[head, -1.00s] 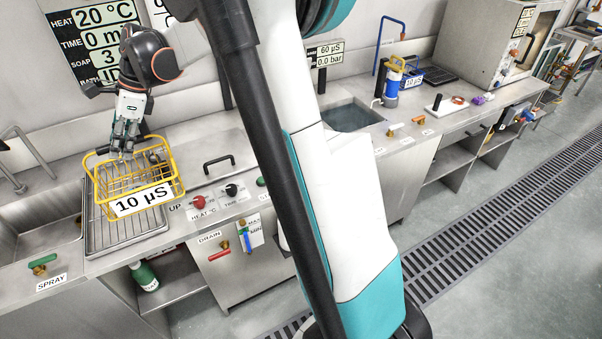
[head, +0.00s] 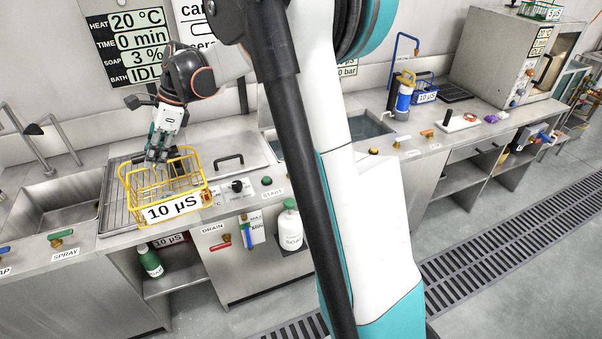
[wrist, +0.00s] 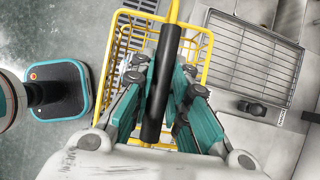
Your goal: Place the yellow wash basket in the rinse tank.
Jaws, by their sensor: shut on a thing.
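The yellow wash basket (head: 146,186) is a wire basket with a white "10 µS" label on its front. My gripper (head: 160,158) is shut on the basket's black handle bar (wrist: 163,85), which runs between the fingers in the wrist view.
The wire drain rack (head: 113,212) and an empty spray sink (head: 62,212) lie at left. A lid with a black handle (head: 228,158) covers the bath.

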